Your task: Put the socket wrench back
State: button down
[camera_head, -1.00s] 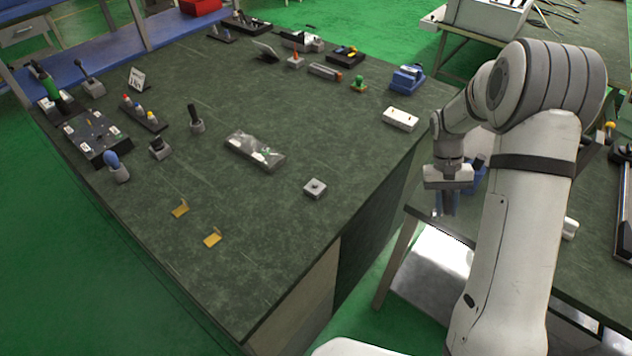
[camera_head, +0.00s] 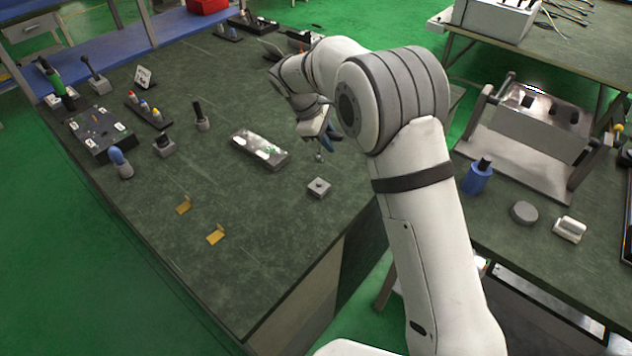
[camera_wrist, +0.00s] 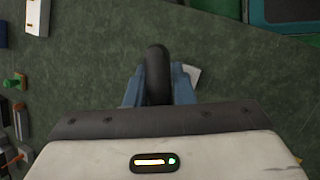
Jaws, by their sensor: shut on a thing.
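My gripper (camera_head: 326,136) is over the right part of the dark green table, its blue fingers partly hidden behind my arm in the head view. In the wrist view my gripper (camera_wrist: 158,88) is shut on the socket wrench, whose dark rounded handle (camera_wrist: 157,70) stands between the fingers. In the head view a small metal tip of the wrench (camera_head: 318,156) shows below the fingers. A small grey block with a hole in its top (camera_head: 318,188) sits on the table below and slightly in front of the gripper. Most of the wrench is hidden.
A grey tray with clear-wrapped contents (camera_head: 259,148) lies left of the gripper. Several upright tools in holders, such as a black-handled one (camera_head: 201,116), stand further left. Two yellow brackets (camera_head: 215,234) lie near the front. A second bench on the right holds a blue holder (camera_head: 478,176).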

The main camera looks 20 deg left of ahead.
jog(key=f+p, duration=0.1)
jog(key=f, duration=0.4)
jog(key=f+p, duration=0.1)
jog(key=f, duration=0.3)
jog(key=shift+a+f, duration=0.2)
jog(key=shift+f, duration=0.2)
jog(key=shift+f, duration=0.2)
jog(key=c, duration=1.2)
grip_release()
jog(key=shift+r, duration=0.1)
jog(key=shift+c, duration=0.2)
jog(key=shift+r, duration=0.2)
jog(key=b+v, duration=0.2)
jog(key=v, duration=1)
jog(key=shift+b, duration=0.35)
jog(key=shift+s, duration=0.1)
